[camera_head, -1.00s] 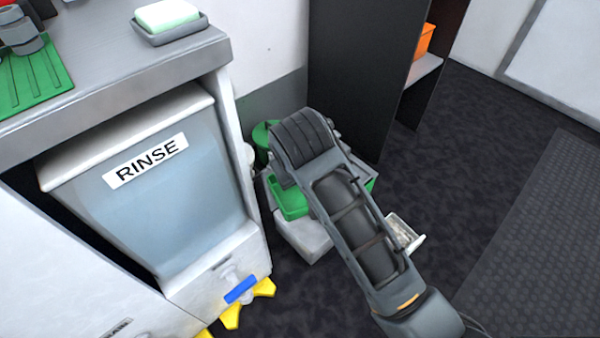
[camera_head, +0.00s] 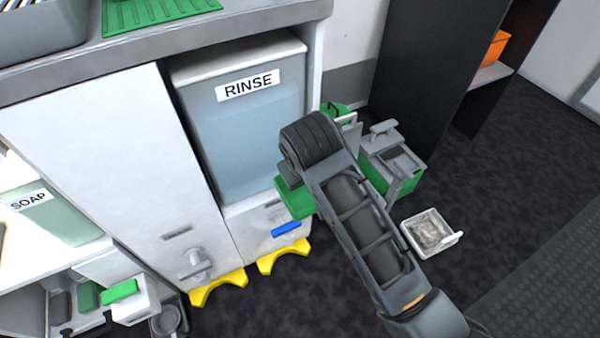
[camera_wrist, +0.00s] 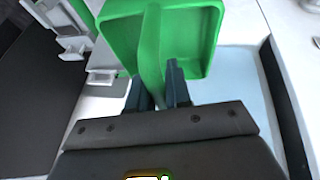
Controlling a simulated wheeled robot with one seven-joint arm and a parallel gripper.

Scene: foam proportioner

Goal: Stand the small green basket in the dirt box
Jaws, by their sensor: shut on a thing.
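The small green basket (camera_wrist: 195,30) hangs from my gripper (camera_wrist: 157,85). In the wrist view, both fingers are shut on its upright green handle, and the open tray-like body lies beyond them. In the head view, part of the basket (camera_head: 295,198) shows left of my arm, in front of the rinse cabinet; my arm hides the rest and the fingers. A small white box with grey-brown contents (camera_head: 432,232), apparently the dirt box, stands on the dark floor right of my arm, apart from the basket.
A grey and green device (camera_head: 393,165) stands on the floor behind my arm. The rinse tank (camera_head: 245,130) is in the white cabinet, with yellow feet (camera_head: 283,257) below. A black shelf (camera_head: 430,70) stands behind. Floor right of the white box is clear.

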